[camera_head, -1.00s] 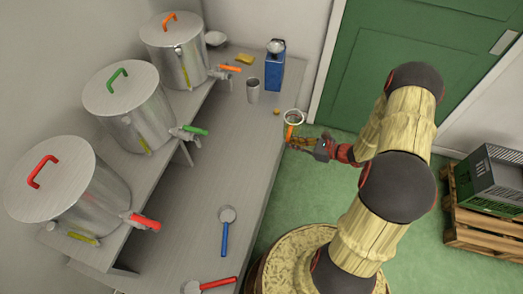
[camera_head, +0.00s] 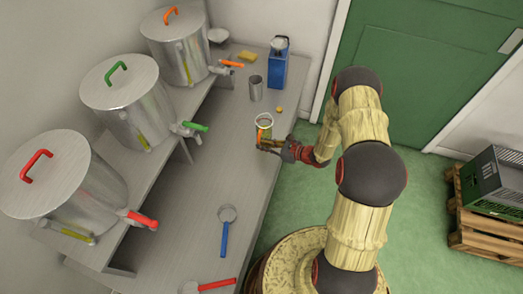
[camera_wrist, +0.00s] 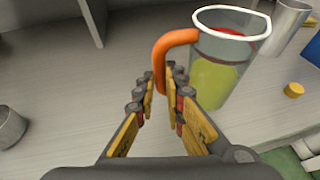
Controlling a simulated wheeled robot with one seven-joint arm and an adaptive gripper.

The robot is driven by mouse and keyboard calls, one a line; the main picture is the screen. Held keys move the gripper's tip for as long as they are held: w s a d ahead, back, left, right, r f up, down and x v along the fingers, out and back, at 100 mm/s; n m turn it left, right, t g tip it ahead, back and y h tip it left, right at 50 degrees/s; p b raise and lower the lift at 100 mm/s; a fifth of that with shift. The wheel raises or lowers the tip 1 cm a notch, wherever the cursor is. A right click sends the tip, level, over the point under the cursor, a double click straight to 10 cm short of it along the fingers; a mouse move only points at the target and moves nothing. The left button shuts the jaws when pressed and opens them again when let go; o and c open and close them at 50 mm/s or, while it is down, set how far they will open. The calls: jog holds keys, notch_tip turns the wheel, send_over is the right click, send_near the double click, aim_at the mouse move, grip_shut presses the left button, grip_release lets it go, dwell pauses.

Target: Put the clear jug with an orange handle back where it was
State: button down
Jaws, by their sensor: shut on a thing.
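The clear jug (camera_head: 265,123) has a white rim and an orange handle (camera_head: 260,136). In the wrist view the jug (camera_wrist: 222,65) stands roughly upright, with yellow-green content in its lower part and some red showing near the top. My gripper (camera_head: 267,146) is shut on the orange handle, which shows between the fingers in the wrist view (camera_wrist: 160,82). The jug is over the right part of the grey bench (camera_head: 240,165). I cannot tell whether its base touches the bench.
Steel drums with orange (camera_head: 178,48), green (camera_head: 125,98) and red (camera_head: 65,185) handles stand on a raised shelf at left, taps facing the bench. A metal cup (camera_head: 256,90), small yellow piece (camera_head: 279,109) and blue can (camera_head: 278,65) are behind the jug. A blue-handled ladle (camera_head: 226,230) lies nearer.

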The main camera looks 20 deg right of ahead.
jog(key=shift+w+a+f+b, duration=0.1)
jog(key=shift+f+b, duration=0.1)
jog(key=shift+f, duration=0.45)
jog(key=shift+w+a+f+b, duration=0.1)
jog(key=shift+a+f+b, duration=0.1)
jog(key=shift+f, duration=0.4)
jog(key=shift+a+f+b, duration=0.1)
jog(key=shift+f+b, duration=0.1)
jog(key=shift+f, duration=0.45)
jog(key=shift+d+f, duration=0.1)
jog(key=shift+f, duration=0.15)
jog(key=c, duration=1.9)
grip_release()
